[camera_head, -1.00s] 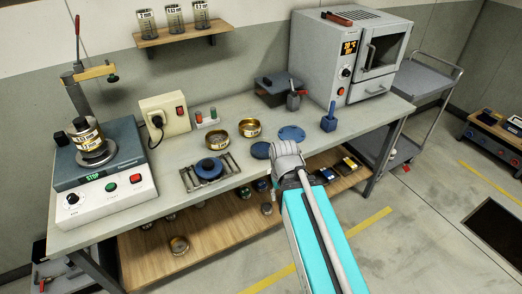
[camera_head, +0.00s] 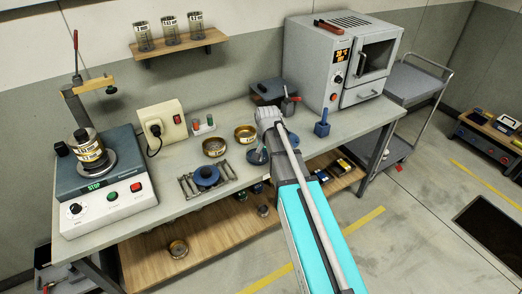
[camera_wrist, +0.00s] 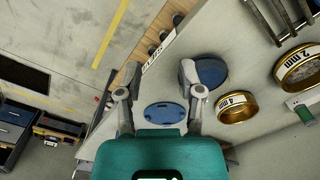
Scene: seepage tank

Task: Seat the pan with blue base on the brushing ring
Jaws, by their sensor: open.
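A blue ring (camera_head: 206,176) lies on a barred metal rack (camera_head: 227,172) on the bench; it looks like the brushing ring. No pan is clearly identifiable. A plain dark blue round piece (camera_head: 257,157) sits right of the rack, partly hidden by my arm; it also shows in the wrist view (camera_wrist: 213,71), behind one finger. I cannot tell whether it is the pan's base.
Two brass sieves (camera_head: 214,146) (camera_head: 245,134) stand behind the rack; their labels show in the wrist view. A shaker (camera_head: 100,180) bearing a sieve stack is left, an oven (camera_head: 345,65) right. A blue block with a handle (camera_head: 322,128) stands before the oven.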

